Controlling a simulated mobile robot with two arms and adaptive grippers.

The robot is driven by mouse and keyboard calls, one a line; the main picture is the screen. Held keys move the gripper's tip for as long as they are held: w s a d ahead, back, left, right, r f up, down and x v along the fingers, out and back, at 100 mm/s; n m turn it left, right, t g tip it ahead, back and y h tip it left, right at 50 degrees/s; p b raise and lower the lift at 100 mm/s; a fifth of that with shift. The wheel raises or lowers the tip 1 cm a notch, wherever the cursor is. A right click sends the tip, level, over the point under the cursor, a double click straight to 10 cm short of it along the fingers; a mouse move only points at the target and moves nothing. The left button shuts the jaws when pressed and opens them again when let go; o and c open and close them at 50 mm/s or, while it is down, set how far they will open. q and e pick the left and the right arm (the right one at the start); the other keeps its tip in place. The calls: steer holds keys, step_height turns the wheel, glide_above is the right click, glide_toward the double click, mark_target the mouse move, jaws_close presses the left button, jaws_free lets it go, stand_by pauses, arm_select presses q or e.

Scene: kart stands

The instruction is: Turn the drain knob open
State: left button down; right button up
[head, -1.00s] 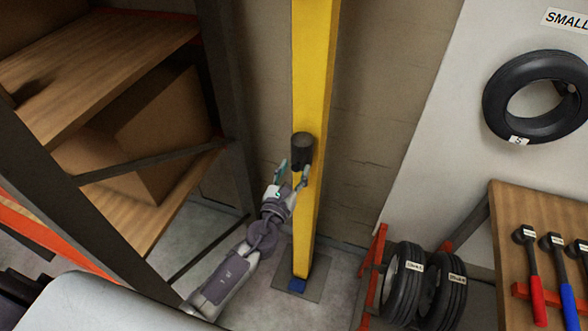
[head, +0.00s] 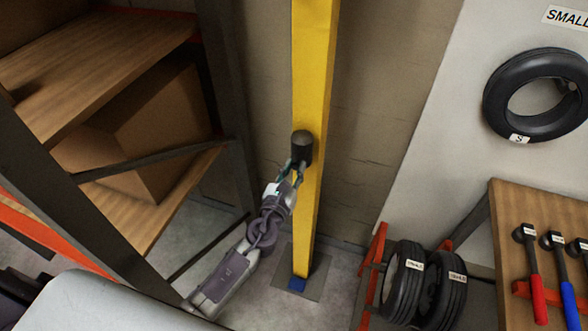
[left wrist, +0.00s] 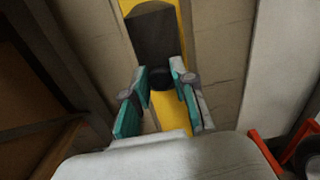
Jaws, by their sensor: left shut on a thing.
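A dark grey cylinder (head: 302,145) is mounted on the yellow post (head: 312,60). It also shows in the left wrist view (left wrist: 153,35). Under it, a smaller dark round part, which I take as the drain knob (left wrist: 160,74), sits between my fingers in the left wrist view. My left gripper (head: 297,172) reaches up from below to the bottom of the cylinder and is shut on this knob. The fingers cover much of the knob in the head view, and its turned position cannot be read. My right gripper is not in view.
A shelf rack (head: 145,95) with a cardboard box (head: 160,120) stands close on the left. Tyres (head: 405,285) on a red rack stand low on the right. A wooden table (head: 510,205) with several hammers is farther right.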

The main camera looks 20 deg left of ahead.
arm_select(q)
steer(key=n+b, duration=0.1)
steer(key=n, duration=0.2)
steer(key=shift+f+n+b, duration=0.15)
steer(key=shift+n+b, duration=0.2)
steer(key=shift+n, duration=0.05)
steer(key=n+b, duration=0.1)
steer(key=n, duration=0.3)
steer(key=shift+n+b, duration=0.3)
steer(key=n+b, duration=0.1)
steer(key=n, duration=0.3)
steer(key=shift+a+n, duration=0.1)
steer(key=shift+n, duration=0.2)
steer(key=n, duration=0.4)
steer(key=shift+n+b, duration=0.3)
steer(key=shift+b, duration=0.1)
steer(key=n, duration=0.3)
steer(key=shift+f+n, duration=0.1)
steer(key=shift+n, duration=0.2)
steer(key=n, duration=0.4)
steer(key=n+p, duration=0.1)
steer(key=n, duration=0.4)
steer(key=shift+n, duration=0.4)
steer(key=shift+n+p, duration=0.55)
steer(key=shift+n, duration=1.45)
steer(key=shift+f, duration=0.1)
